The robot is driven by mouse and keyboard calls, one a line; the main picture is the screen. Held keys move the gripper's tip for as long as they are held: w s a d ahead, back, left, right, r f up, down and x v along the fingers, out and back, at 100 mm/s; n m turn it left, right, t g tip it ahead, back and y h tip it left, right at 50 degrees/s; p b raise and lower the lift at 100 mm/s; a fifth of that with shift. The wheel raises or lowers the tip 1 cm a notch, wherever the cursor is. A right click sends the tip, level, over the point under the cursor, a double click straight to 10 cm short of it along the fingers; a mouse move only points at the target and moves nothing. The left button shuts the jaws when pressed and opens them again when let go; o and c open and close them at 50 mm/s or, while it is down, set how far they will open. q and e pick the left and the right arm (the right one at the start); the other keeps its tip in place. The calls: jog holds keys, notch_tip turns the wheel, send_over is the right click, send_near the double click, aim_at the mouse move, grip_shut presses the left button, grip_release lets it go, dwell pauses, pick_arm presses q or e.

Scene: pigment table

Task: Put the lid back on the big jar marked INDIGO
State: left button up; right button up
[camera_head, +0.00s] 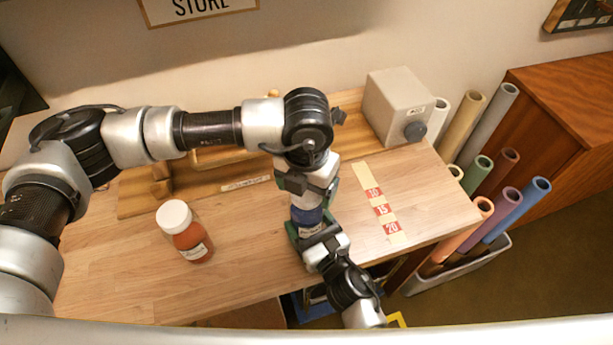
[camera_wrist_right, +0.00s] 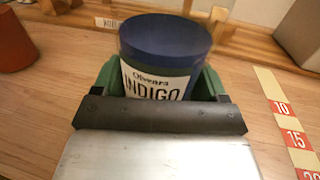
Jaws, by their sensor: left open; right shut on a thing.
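The big jar marked INDIGO (camera_wrist_right: 157,86) stands upright between the green fingers of my right gripper (camera_wrist_right: 152,88), which is shut on its body. A dark blue, flat round lid (camera_wrist_right: 165,36) covers its top in the right wrist view; I cannot tell how tightly it sits. In the head view the blue lid (camera_head: 307,216) shows just below my left gripper (camera_head: 307,188), which is open and points down over the jar. My left gripper hides part of the jar's top there. My right gripper (camera_head: 311,236) reaches the jar from the front edge.
An orange jar with a white lid (camera_head: 187,236) stands left on the wooden table (camera_head: 120,270). A wooden rack (camera_head: 225,188) runs behind. A grey box with a knob (camera_head: 392,105) stands at the back right. A number strip (camera_head: 378,205) lies right of the jar.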

pick_arm(q)
jog(key=shift+c, duration=0.4)
jog(key=c, duration=0.8)
jog(key=o, duration=1.1)
jog(key=shift+c, duration=0.2)
jog(key=shift+r, duration=0.1)
notch_tip(320, 180, up, 12)
pick_arm(e)
jog(key=o, duration=1.7)
jog(key=shift+o, duration=0.2)
